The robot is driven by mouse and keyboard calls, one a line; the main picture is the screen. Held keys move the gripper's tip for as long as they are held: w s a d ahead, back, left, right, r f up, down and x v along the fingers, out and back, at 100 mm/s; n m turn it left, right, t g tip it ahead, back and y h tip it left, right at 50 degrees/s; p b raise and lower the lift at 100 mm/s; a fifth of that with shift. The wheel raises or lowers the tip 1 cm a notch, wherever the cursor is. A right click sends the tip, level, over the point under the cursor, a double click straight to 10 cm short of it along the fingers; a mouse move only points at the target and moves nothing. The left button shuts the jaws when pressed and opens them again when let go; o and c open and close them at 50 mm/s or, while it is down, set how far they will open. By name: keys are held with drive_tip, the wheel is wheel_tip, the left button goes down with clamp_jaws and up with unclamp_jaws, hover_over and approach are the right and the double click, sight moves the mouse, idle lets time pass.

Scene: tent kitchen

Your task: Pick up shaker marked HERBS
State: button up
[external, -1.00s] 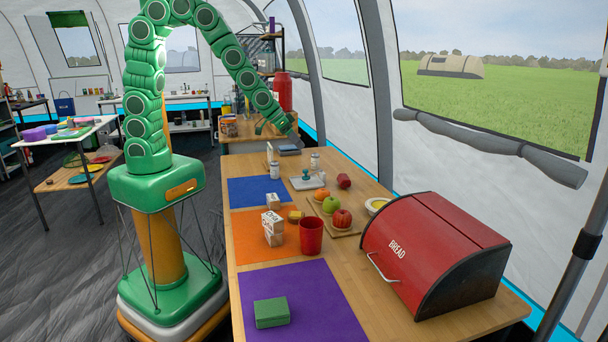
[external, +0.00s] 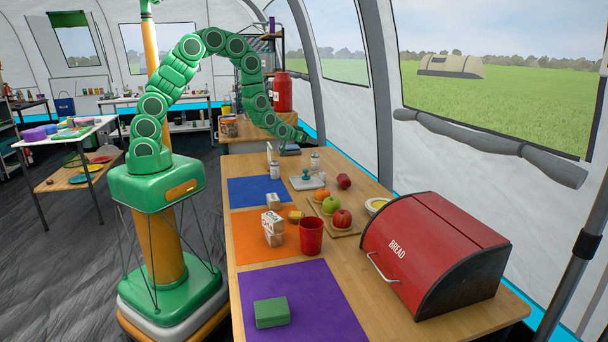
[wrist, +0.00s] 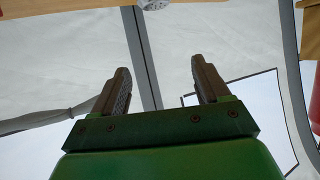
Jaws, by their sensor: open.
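Two small white shakers stand upright on the far part of the long wooden table in the external view: a left shaker (external: 275,170) and a right shaker (external: 315,161). Their labels are too small to read, so I cannot tell which says HERBS. My gripper (external: 302,136) is above the table's far end, beyond and above the right shaker, apart from it. In the wrist view my gripper (wrist: 163,82) is open, with nothing between its fingers. A pale round object (wrist: 154,4) is cut off at the top edge there; I cannot tell whether it is a shaker.
A white board with a teal-handled object (external: 306,181) lies near the shakers. Fruit, a red cup (external: 311,236), lettered blocks (external: 272,224) and a red bread box (external: 432,255) stand nearer. The tent wall runs along the table's right side.

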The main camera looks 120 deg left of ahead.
approach(318, 157)
drive_tip(key=shift+s+a+f, duration=0.1)
drive_tip(key=shift+a+f, duration=0.3)
drive_tip(key=shift+a, duration=0.35)
drive_tip(key=shift+s+a+f, duration=0.1)
drive_tip(key=shift+a+f, duration=0.3)
drive_tip(key=shift+a, duration=0.35)
drive_tip(key=shift+s+a+f, duration=0.1)
drive_tip(key=shift+a+f, duration=0.25)
drive_tip(key=shift+a, duration=0.4)
drive_tip(key=shift+w+a, duration=0.2)
drive_tip(key=shift+a, duration=0.3)
drive_tip(key=shift+x, duration=3.3)
drive_tip(key=shift+d+f, duration=0.1)
drive_tip(key=c, duration=1.1)
